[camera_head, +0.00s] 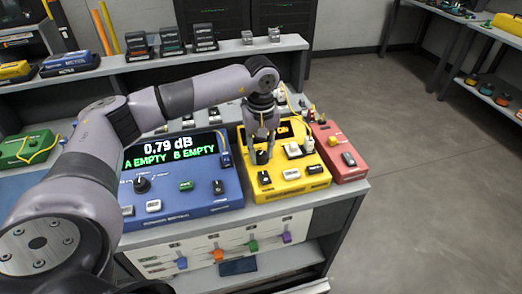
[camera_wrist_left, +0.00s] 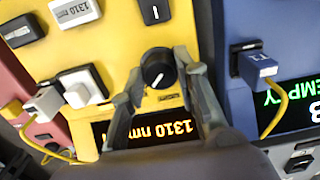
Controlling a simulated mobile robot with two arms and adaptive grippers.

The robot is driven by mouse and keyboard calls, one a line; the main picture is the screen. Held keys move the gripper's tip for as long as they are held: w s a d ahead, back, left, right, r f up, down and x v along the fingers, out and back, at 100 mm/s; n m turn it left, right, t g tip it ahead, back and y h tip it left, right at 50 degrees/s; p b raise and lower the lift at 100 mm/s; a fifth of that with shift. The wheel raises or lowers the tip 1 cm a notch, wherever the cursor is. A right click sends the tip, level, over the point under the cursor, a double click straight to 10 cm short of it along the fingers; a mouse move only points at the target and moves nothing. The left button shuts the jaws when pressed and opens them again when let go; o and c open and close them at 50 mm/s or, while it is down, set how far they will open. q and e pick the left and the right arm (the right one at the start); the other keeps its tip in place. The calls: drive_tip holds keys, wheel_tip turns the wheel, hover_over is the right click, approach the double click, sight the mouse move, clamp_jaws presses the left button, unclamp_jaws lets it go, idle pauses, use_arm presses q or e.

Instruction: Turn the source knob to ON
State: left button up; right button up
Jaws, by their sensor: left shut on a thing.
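The yellow source box (camera_head: 290,185) stands on the bench between a blue meter and a red box. Its round black source knob (camera_head: 262,157) also shows in the left wrist view (camera_wrist_left: 159,68), with a white pointer line set at a slant. My left gripper (camera_head: 263,150) comes down from above, with its fingers on either side of the knob, shut on it; the wrist view shows the same fingers (camera_wrist_left: 160,85). The source display (camera_wrist_left: 140,128) is lit with orange text, upside down in the wrist view, reading 1310 nm. The fingers hide part of the display in the head view.
The blue power meter (camera_head: 230,198) at left reads 0.79 dB, A EMPTY, B EMPTY. The red box (camera_head: 345,172) stands close at right. Yellow cables and plugs rise near the source. A shelf (camera_head: 240,52) with small items runs behind. Open floor lies to the right.

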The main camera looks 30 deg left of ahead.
sight(261, 153)
use_arm(q)
drive_tip(key=o, duration=1.2)
drive_tip(key=shift+c, duration=0.2)
wheel_tip(261, 153, up, 12)
idle(0.3)
